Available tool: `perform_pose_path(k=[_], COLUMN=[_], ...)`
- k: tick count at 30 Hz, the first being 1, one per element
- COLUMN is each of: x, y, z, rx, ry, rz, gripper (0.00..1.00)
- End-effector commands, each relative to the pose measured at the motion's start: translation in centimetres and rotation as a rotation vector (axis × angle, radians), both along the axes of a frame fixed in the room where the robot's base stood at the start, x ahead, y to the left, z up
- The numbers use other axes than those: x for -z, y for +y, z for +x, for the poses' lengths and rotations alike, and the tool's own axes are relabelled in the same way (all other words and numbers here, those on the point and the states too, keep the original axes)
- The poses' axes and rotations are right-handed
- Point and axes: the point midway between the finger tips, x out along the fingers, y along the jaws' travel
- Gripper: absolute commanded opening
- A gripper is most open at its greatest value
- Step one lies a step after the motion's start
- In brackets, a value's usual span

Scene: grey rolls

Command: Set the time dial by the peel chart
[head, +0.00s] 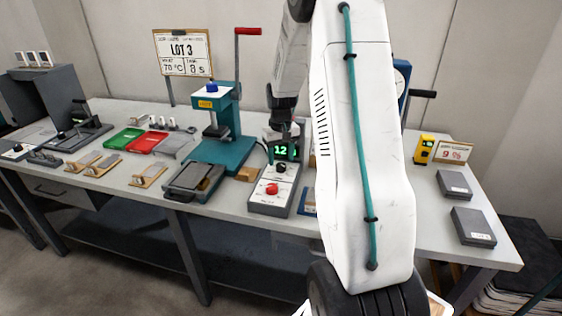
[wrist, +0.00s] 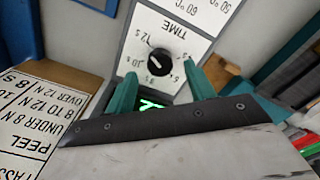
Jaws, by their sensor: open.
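The control box (head: 262,204) on the bench has a green display (head: 283,150) reading 12. Its black time dial (head: 281,167) also shows in the wrist view (wrist: 160,62), on a white panel marked TIME with seconds around it. I cannot tell its exact setting. My gripper (wrist: 159,69) is open, its two teal fingertips on either side of the dial; whether they touch it is unclear. The peel chart (wrist: 40,120) lies left in the wrist view, upside down, with rows for under 8 N, 8 to 12 N and over 12 N; its lower end is cut off.
A red knob (head: 271,188) sits nearer the box's front edge. A teal press (head: 222,150) with a red-tipped lever stands to its left. A LOT 3 sign (head: 183,52) shows 70 °C and 8 s. A yellow device (head: 424,149) and grey blocks are at right.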

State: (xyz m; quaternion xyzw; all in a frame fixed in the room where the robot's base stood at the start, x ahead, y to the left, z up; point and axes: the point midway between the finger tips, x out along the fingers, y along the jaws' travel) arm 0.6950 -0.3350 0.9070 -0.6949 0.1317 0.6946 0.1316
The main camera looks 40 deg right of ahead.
Motion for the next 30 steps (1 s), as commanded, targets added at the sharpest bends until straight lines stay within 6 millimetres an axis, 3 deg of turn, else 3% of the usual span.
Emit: perform_pose_path(k=[3,10,30], x=[-2.3,-5.1,-5.5], y=[0.0,0.0,0.0], z=[0.1,0.0,0.0], rx=[0.000,0.000,0.005], ry=[-0.003,-0.002,0.002], rz=[-0.002,-0.001,0.001], gripper=[0.54,0.54,0.54])
